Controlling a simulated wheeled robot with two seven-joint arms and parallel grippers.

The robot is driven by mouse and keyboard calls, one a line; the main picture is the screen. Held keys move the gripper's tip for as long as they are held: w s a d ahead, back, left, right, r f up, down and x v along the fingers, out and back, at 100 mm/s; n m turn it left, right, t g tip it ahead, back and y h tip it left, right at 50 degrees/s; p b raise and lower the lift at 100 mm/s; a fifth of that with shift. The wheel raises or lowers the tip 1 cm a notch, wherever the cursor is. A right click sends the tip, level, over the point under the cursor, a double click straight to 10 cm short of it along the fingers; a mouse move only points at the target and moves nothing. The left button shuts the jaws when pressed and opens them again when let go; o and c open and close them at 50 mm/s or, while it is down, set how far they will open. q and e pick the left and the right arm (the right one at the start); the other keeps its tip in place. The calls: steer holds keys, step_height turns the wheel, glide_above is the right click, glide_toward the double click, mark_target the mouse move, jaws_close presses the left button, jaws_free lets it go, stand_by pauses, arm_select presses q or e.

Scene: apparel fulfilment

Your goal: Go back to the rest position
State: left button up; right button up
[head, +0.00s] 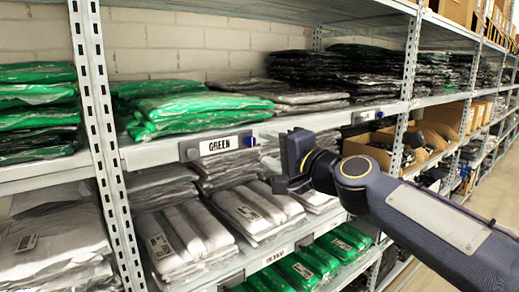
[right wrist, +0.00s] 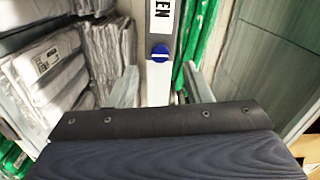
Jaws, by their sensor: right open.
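My right gripper (head: 272,160) is in front of the shelf edge, just right of the GREEN label (head: 225,145). I cannot tell whether a finger touches the shelf. My right arm comes in from the right. My left gripper is not in view.
Green bagged garments (head: 195,108) lie on the upper shelf (head: 150,155). Grey bagged garments (head: 245,212) and green packs (head: 305,268) fill lower shelves. A perforated upright (head: 98,110) stands at left. Cardboard bins (head: 375,150) are behind my arm. Open floor (head: 505,190) shows at right.

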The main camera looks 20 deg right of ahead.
steer(key=shift+v, duration=1.1)
